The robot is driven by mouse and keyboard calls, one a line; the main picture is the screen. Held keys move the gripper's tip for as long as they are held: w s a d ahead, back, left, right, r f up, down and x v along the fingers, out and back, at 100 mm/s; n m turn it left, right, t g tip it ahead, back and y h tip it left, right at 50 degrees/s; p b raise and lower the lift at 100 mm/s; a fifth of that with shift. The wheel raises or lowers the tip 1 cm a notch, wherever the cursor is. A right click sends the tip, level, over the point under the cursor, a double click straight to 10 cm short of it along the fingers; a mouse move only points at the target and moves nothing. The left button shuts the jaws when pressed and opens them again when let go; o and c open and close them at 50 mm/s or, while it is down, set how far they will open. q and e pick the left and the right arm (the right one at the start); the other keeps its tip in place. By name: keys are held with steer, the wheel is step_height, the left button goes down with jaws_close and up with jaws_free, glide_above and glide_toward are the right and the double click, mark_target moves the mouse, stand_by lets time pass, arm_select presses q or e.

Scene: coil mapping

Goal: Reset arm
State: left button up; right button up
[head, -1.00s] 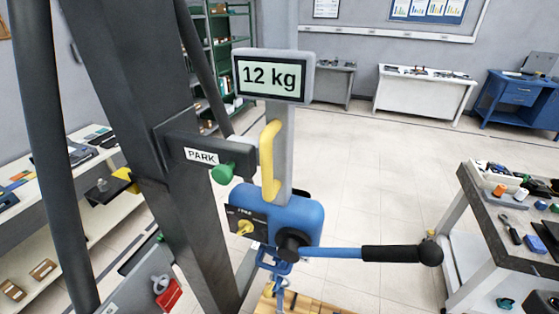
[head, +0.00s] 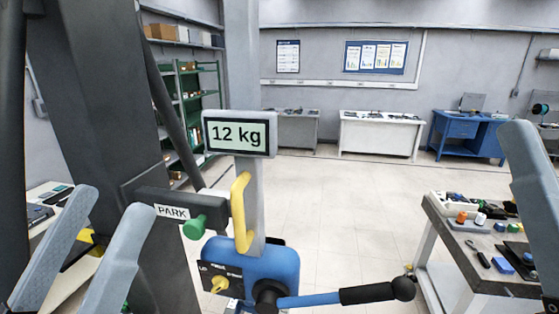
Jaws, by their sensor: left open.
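My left gripper (head: 115,203) is at the lower left of the head view. Its two grey fingers point up and stand apart, with nothing between them. A single grey finger of my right gripper (head: 530,170) shows at the right edge; its other finger is out of view. A blue hoist unit (head: 270,268) with a black-gripped lever (head: 372,292) is at the bottom centre. It has a yellow handle (head: 240,212) and a display (head: 239,134) reading 12 kg. Both grippers appear apart from it.
A dark column (head: 95,100) stands at left, with a PARK bracket (head: 171,212) and a green knob (head: 194,228). A tool bench (head: 478,262) is at the right. Open floor (head: 350,210) lies behind the hoist, with a white table (head: 380,137) and blue desk (head: 465,135) beyond.

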arm_select(q)
steer(key=a+r+n+t+y+p, duration=0.1)
steer(key=a+r+y+p, duration=0.1)
steer(key=r+p, duration=0.6)
steer(key=s+a+r+n+t+y+p, duration=0.1)
steer(key=a+r+y+p, duration=0.1)
steer(key=r+y+p, duration=0.3)
step_height(320, 180, up, 10)
steer(key=p, duration=0.4)
steer(key=shift+r+t, duration=0.15)
steer(key=shift+t, duration=0.25)
